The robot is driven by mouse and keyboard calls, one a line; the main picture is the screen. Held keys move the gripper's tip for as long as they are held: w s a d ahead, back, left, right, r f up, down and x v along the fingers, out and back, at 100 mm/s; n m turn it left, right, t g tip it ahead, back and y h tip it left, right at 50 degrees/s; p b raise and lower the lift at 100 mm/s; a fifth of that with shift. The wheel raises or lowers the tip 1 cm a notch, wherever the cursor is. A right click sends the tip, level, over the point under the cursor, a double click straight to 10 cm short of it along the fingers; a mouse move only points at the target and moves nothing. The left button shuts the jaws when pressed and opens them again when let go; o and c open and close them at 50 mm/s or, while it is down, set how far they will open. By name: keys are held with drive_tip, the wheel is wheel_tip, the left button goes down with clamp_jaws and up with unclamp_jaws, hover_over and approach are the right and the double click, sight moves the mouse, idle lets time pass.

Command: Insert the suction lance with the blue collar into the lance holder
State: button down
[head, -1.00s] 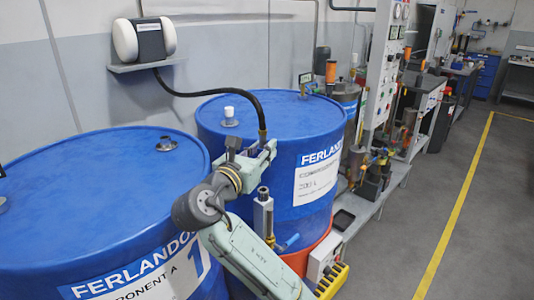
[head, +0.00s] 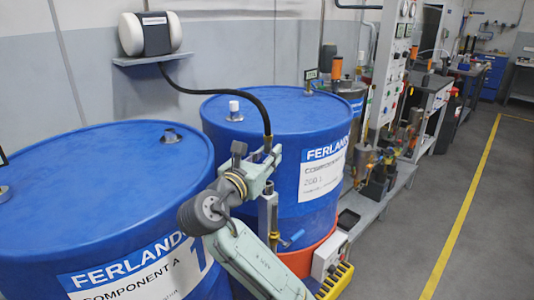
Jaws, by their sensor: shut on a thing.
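The black hose (head: 238,90) runs from the wall unit down to the top of the suction lance (head: 267,143), which my gripper (head: 264,165) is shut on. The gripper is in front of the right blue drum. The blue collar cannot be made out; the gripper hides that part of the lance. The lance holder, seemingly the upright grey tube (head: 268,217), stands in front of the right drum, directly below the gripper. The lance's lower end is not visible, so I cannot tell whether it is inside the tube.
The left drum (head: 90,190) marked Component A and the right drum (head: 275,112) stand close on either side of my arm. A small white cap (head: 234,110) sits on the right drum. Floor beyond is clear.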

drive_tip(key=shift+f+b, duration=0.6)
drive_tip(key=shift+f, duration=0.5)
drive_tip(key=shift+f+b, duration=1.2)
drive_tip(key=shift+f, duration=0.75)
idle(0.9)
drive_tip(key=c, duration=1.3)
unclamp_jaws()
drive_tip(key=v, duration=1.2)
